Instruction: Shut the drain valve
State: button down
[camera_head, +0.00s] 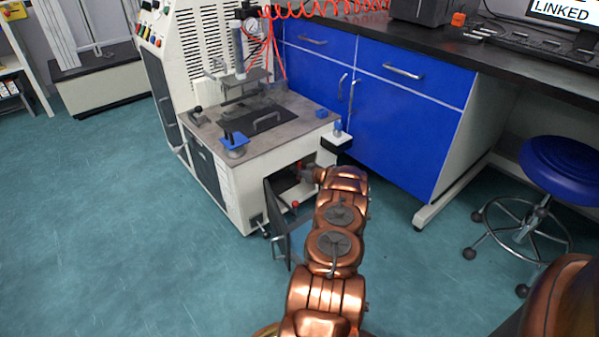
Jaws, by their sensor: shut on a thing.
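My copper-coloured arm reaches into the open low compartment of the rheometer (220,167). My gripper (304,173) is small and dark at the compartment's opening, partly hidden by my wrist. It is shut on a small red part at its tip, which looks like the drain valve handle (299,164). The valve's body and the handle's angle are hard to make out in the dark compartment. A second small red part (295,205) shows lower, at the compartment's bottom edge.
The compartment's dark door (277,222) hangs open to the left of my arm. Blue cabinets (400,125) stand behind on the right, under a dark worktop. A blue stool (560,170) stands at the right. The teal floor at the left is clear.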

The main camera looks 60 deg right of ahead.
jog(key=c, duration=1.2)
grip_release()
jog(key=v, duration=1.2)
jog(key=shift+r, duration=0.1)
